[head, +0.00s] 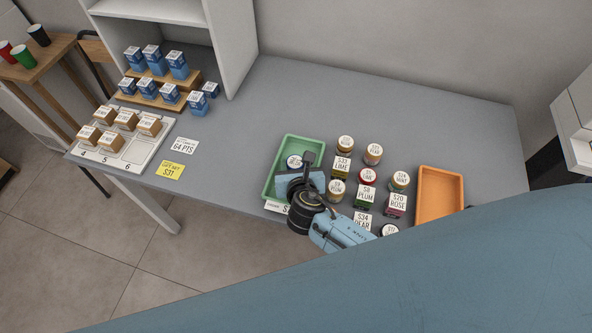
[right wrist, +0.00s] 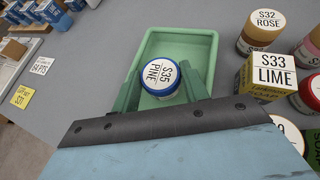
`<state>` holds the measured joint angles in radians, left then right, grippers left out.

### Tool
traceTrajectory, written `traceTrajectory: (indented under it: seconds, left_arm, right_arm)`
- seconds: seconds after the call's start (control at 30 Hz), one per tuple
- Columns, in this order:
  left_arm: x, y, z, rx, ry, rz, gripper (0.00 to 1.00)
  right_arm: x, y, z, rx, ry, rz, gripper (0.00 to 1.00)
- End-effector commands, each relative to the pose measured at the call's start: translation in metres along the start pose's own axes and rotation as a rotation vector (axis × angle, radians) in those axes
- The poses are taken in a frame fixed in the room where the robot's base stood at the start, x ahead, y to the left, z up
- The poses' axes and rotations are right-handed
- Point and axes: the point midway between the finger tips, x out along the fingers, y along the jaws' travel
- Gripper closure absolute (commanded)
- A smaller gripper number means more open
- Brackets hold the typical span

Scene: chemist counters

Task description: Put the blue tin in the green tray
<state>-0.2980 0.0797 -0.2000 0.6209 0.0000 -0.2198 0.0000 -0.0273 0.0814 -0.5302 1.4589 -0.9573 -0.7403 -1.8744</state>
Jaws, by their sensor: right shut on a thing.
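The blue tin (right wrist: 160,78) has a white lid label reading "S35 PINE" and a blue rim. In the right wrist view it sits between the fingers of my right gripper (right wrist: 162,90), which is shut on it. The tin is over or inside the green tray (right wrist: 183,41); its height above the tray floor is hard to tell. In the head view my right gripper (head: 300,168) reaches over the green tray (head: 283,148), and the tin's white lid (head: 294,161) shows beside it. My left gripper is not in view.
Several labelled tins and boxes, among them the LIME box (head: 341,168) and PLUM box (head: 365,193), stand right of the green tray. An orange tray (head: 440,188) is farther right. Blue boxes (head: 178,66) and a white rack (head: 140,146) are at left. The counter's middle is clear.

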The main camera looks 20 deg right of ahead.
Motion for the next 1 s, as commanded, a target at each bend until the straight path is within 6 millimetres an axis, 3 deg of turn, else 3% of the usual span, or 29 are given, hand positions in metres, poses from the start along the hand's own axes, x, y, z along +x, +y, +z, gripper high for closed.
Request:
traceTrajectory:
  seconds: [0.1, 0.5, 0.53, 0.67, 1.0]
  left_arm:
    - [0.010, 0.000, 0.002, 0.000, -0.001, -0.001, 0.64]
    - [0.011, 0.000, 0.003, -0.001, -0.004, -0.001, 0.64]
    - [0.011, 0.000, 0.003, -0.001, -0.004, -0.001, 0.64]
    - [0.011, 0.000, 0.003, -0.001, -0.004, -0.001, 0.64]
    - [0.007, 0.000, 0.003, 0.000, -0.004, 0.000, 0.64]
  right_arm:
    - [0.010, 0.000, -0.018, -0.001, 0.002, -0.001, 0.78]
    - [0.012, 0.000, -0.021, -0.001, 0.000, -0.001, 0.78]
    - [0.012, 0.000, -0.021, 0.000, 0.000, -0.001, 0.53]
    - [0.011, 0.000, -0.021, 0.000, 0.000, -0.001, 0.36]
    - [0.009, -0.001, -0.017, 0.000, 0.001, -0.002, 0.34]
